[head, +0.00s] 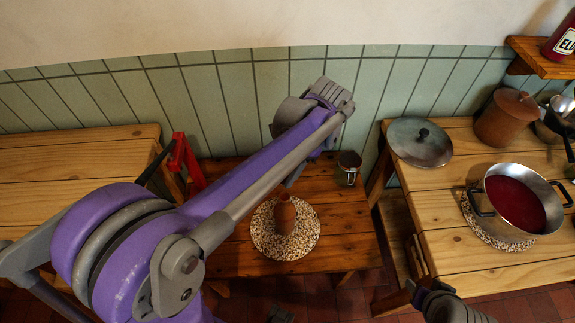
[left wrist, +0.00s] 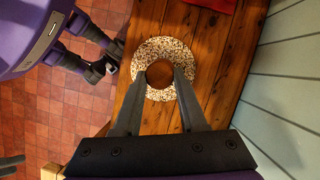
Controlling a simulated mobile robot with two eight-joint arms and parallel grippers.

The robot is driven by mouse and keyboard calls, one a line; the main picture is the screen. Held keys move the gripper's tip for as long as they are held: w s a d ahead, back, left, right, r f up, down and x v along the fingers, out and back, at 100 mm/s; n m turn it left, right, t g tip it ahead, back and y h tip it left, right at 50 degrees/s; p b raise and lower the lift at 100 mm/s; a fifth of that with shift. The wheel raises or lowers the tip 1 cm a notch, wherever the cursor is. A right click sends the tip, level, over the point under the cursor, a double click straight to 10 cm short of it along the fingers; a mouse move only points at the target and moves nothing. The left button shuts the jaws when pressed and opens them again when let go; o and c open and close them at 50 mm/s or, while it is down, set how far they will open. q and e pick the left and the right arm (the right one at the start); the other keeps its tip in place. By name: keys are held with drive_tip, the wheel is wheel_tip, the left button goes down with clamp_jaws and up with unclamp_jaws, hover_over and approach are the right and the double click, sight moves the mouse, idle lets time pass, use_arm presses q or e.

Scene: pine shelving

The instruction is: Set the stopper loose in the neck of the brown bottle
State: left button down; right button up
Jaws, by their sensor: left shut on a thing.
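The brown bottle (head: 284,218) stands upright on a round speckled mat (head: 258,238) on the low dark-wood bench. My left arm reaches over it from the left, and my left gripper (head: 291,183) points down at the bottle's top, largely hidden behind the arm. In the left wrist view my left gripper's fingertips (left wrist: 161,76) are shut on a round brown thing (left wrist: 160,72), which I take for the stopper. It lines up over the bottle, so whether it touches the neck is hidden. My right gripper (head: 430,290) is low at the right, its jaws unclear.
A small jar with a metal lid (head: 349,162) stands behind and right of the bottle. The right table holds a pot of red liquid (head: 516,200), a lid (head: 420,142) and a brown canister (head: 505,118). A red object (head: 184,160) is at the bench's left end. The tiled wall closes the back.

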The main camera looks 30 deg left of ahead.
use_arm(q)
drive_tip(key=shift+s+d, duration=0.1)
drive_tip(key=shift+f, duration=0.25)
wheel_tip(320, 180, down, 2)
drive_tip(key=shift+f+b, duration=0.1)
drive_tip(key=shift+b, duration=0.75)
drive_tip(key=shift+f+b, duration=0.95)
drive_tip(key=shift+f, duration=0.55)
drive_tip(key=shift+f+b, duration=0.9)
drive_tip(key=shift+f, duration=0.5)
drive_tip(key=shift+c, duration=1.9)
unclamp_jaws()
